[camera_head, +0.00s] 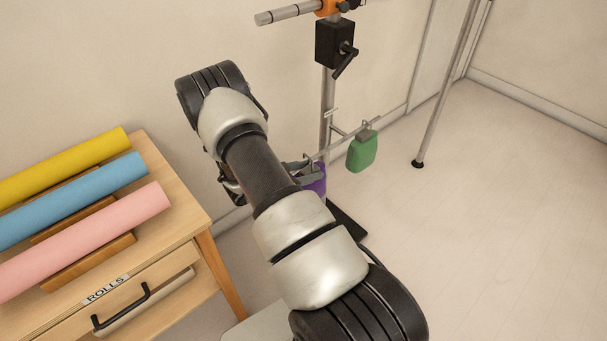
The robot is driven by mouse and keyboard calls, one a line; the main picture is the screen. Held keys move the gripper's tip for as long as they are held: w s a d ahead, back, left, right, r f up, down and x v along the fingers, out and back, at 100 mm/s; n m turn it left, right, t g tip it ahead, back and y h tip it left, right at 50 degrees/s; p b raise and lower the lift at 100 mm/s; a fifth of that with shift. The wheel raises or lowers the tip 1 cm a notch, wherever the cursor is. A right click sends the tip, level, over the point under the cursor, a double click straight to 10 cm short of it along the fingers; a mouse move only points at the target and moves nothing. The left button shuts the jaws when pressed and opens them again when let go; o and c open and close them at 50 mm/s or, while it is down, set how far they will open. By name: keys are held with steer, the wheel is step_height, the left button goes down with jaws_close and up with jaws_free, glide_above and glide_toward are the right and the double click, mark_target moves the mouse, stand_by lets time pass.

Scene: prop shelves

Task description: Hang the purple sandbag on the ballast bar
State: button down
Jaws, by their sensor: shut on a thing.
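The purple sandbag (316,181) shows in the head view just right of my forearm, which hides its left part. My gripper (301,168) is mostly behind my arm; the part that shows is at the top of the purple sandbag, and it is shut on it. The ballast bar (347,136) is a thin metal bar low on the upright stand, right beside the purple sandbag. I cannot tell whether the bag touches the bar. A green sandbag (362,152) hangs at the bar's right end.
The stand's post (327,110) carries a black clamp (335,44) with a lever. A wooden cabinet (190,215) marked ROLLS, with yellow, blue and pink rolls, stands at the left. A metal leg (445,85) stands at the right. Floor on the right is clear.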

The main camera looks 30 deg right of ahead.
steer(key=w+d+b, duration=0.1)
steer(key=d+b, duration=0.1)
steer(key=d, duration=0.5)
steer(key=shift+d+f, duration=0.15)
steer(key=shift+d, duration=0.15)
stand_by(0.4)
stand_by(0.4)
